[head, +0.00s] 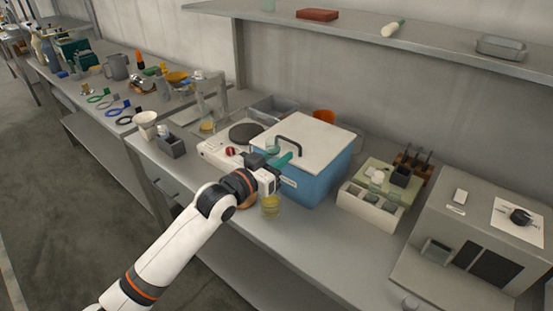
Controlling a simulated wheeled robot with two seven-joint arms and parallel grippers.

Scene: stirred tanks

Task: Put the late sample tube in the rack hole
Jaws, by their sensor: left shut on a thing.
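My left gripper (273,164) is in front of the blue box with a white lid, at the middle of the bench. It is shut on a small teal-green thing (286,159), which looks like a tube. The gripper hides part of it, and I cannot read any label. A white rack-like block (371,211) with several compartments stands right of the blue box, apart from the gripper. A brown rack (414,161) with dark upright items stands behind it. I cannot tell which one has the rack hole. My right gripper is not in view.
The blue box (313,180) stands close beside my gripper. A glass with yellow liquid (270,206) stands just below it. A white hotplate (216,147) is left of the box, and a grey machine (470,245) is at the right. The bench's front strip is mostly clear.

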